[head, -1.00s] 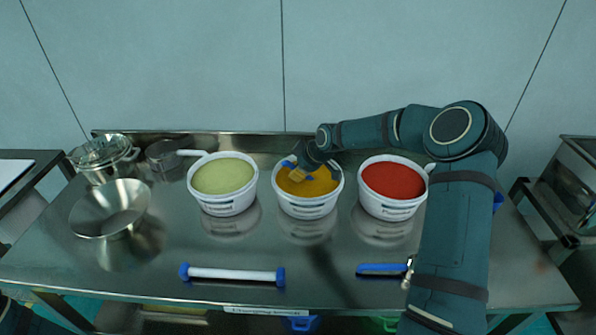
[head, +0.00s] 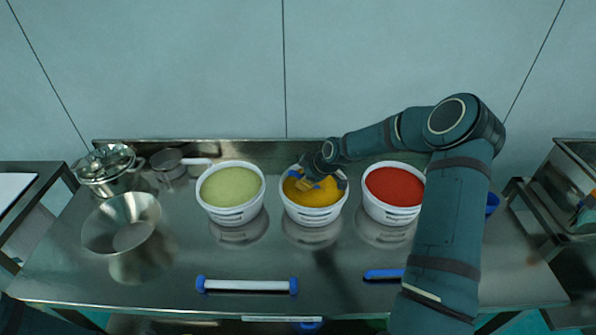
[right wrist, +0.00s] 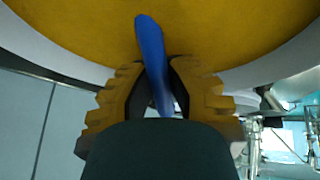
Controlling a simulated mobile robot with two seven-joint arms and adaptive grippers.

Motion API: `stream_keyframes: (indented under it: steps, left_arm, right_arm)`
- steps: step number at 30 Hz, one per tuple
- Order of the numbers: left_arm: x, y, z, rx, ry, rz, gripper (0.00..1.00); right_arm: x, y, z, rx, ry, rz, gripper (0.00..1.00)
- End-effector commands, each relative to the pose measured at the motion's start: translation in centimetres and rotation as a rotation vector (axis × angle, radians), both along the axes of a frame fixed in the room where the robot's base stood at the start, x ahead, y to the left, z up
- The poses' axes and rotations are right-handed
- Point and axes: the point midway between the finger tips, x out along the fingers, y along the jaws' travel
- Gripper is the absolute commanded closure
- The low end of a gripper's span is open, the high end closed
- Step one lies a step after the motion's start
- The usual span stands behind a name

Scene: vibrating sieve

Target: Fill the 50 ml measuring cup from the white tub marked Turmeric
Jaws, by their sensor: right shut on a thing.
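The white tub (head: 313,217) in the middle of the row holds yellow-orange powder (head: 325,196). Its label is too small to read. My right gripper (head: 308,184) reaches down inside this tub's rim, at the powder. In the right wrist view, its yellow fingers (right wrist: 158,85) are shut on a slim blue handle (right wrist: 151,45), which points out over the yellow powder (right wrist: 220,25). The cup end of this handle is not visible, so I cannot tell its size or whether it holds powder. My left gripper is not in view.
A tub of pale green powder (head: 231,186) stands left, one of red powder (head: 396,185) right. A steel bowl (head: 122,222), lidded pot (head: 106,168) and small pan (head: 170,168) are at left. A blue-ended white bar (head: 247,285) and a blue-handled item (head: 384,274) lie in front.

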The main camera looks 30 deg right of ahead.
Motion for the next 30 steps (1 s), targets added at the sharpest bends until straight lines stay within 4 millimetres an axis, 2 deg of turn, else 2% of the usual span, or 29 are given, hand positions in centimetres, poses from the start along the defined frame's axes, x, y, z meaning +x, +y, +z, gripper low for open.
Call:
stream_keyframes:
  steps: [8, 17, 30]
  left_arm:
    - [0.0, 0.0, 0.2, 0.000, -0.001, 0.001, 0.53]
    - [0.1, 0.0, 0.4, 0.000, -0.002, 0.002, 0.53]
    - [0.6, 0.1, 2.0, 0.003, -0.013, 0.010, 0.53]
  right_arm:
    - [0.3, 0.5, 0.6, -0.057, 0.053, 0.006, 1.00]
    - [1.1, 1.2, 1.9, -0.186, 0.190, 0.007, 1.00]
    - [1.6, 1.7, 4.3, -0.357, 0.371, 0.003, 1.00]
